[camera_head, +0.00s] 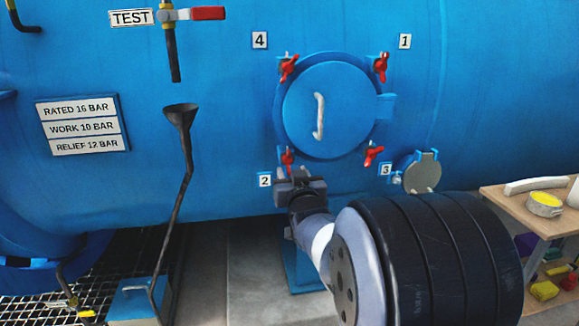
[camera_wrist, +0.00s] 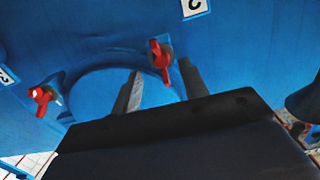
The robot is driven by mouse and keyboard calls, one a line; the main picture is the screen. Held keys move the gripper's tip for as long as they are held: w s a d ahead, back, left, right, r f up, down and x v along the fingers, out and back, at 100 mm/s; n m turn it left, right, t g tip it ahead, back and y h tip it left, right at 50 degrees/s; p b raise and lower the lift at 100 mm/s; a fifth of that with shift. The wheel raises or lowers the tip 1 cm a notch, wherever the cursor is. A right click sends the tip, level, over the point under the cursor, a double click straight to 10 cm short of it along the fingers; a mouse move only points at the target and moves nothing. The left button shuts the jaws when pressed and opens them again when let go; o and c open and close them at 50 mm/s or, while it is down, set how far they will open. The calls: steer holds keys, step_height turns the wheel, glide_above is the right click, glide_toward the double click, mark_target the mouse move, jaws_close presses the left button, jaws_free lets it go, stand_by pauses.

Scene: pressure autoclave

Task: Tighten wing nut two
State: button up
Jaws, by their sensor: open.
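Wing nut two (camera_head: 287,157) is a red wing nut at the lower left of the round blue hatch (camera_head: 328,75), beside the label 2 (camera_head: 264,180). My gripper (camera_head: 291,174) is just below it in the head view and partly overlaps its lower end. In the wrist view, a red wing nut (camera_wrist: 160,58) shows between and slightly beyond the two dark fingertips of my open gripper (camera_wrist: 164,78). The fingers stand apart with the nut in the gap, and no contact shows. Its exact depth between the fingers is unclear.
Other red wing nuts sit by label 4 (camera_head: 260,40), label 1 (camera_head: 405,41) and label 3 (camera_head: 386,170). A small grey round cover (camera_head: 422,172) is at the lower right. A funnel pipe (camera_head: 187,150) stands left. A wooden table (camera_head: 515,208) is at right.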

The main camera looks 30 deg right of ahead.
mark_target(288, 163)
steer(key=v, duration=0.4)
steer(key=shift+s+a, duration=0.1)
steer(key=shift+s, duration=0.3)
steer(key=shift+w, duration=0.1)
steer(key=x, duration=1)
steer(key=shift+w, duration=0.3)
